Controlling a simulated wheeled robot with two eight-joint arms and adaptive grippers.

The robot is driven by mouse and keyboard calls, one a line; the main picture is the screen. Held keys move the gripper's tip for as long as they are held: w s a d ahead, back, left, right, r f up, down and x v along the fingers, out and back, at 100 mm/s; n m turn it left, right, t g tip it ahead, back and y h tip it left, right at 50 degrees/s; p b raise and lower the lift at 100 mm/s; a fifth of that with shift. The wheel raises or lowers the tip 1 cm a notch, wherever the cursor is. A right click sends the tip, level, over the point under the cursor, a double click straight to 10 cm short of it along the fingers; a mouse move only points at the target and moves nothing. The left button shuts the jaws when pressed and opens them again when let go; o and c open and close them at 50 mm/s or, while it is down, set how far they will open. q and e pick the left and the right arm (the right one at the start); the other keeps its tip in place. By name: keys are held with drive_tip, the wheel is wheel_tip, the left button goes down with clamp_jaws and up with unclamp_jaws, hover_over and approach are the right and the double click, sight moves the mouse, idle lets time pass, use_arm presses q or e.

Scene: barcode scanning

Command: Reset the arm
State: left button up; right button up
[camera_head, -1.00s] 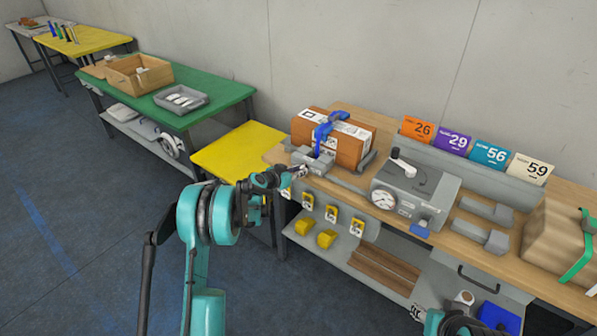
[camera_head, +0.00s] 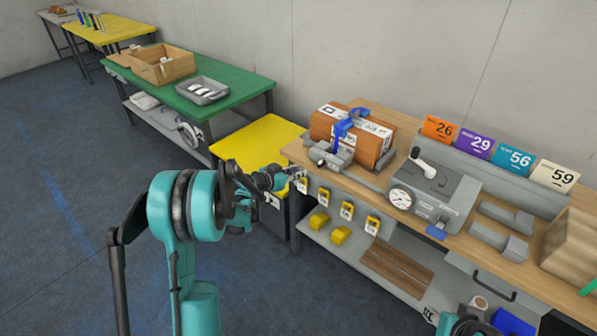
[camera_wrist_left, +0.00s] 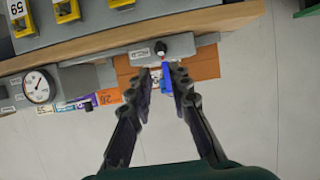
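My left gripper (camera_head: 294,172) is at the bench's left front edge, in front of a brown box (camera_head: 340,125). In the left wrist view its two fingers (camera_wrist_left: 161,76) are spread with nothing held between them. The box's blue clamp-like part (camera_wrist_left: 167,78) shows beyond the gap, apart from the fingers. My left arm (camera_head: 185,205) reaches in from the lower left. Part of my right arm (camera_head: 447,324) shows at the bottom edge; its fingers are too small and cut off to read.
The wooden bench (camera_head: 400,165) carries a grey device with a gauge (camera_head: 432,192) and numbered cards (camera_head: 515,157). A yellow table (camera_head: 255,143) stands left of it, with a green table (camera_head: 240,88) beyond. Open floor (camera_head: 60,230) lies at left.

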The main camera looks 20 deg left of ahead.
use_arm(q)
drive_tip(key=s+d+r+g, duration=0.1)
drive_tip(key=s+d+r, duration=0.25)
drive_tip(key=s, duration=0.25)
drive_tip(key=s+d+r+n+g+y, duration=0.1)
drive_tip(key=s+d+r, duration=0.1)
drive_tip(key=s+d, duration=0.25)
drive_tip(key=s+d+r+g, duration=0.2)
drive_tip(key=s+d+r, duration=0.1)
drive_tip(key=s, duration=0.4)
drive_tip(key=s+f+n+y, duration=0.1)
drive_tip(key=s, duration=0.9)
drive_tip(key=s+f+n+g+y, duration=0.1)
drive_tip(key=s+y, duration=0.1)
drive_tip(key=s, duration=0.7)
drive_tip(key=shift+s+d+f+n+g+y, duration=0.2)
drive_tip(key=shift+s+f+n+g+y, duration=0.1)
drive_tip(key=shift+s+f+n, duration=0.1)
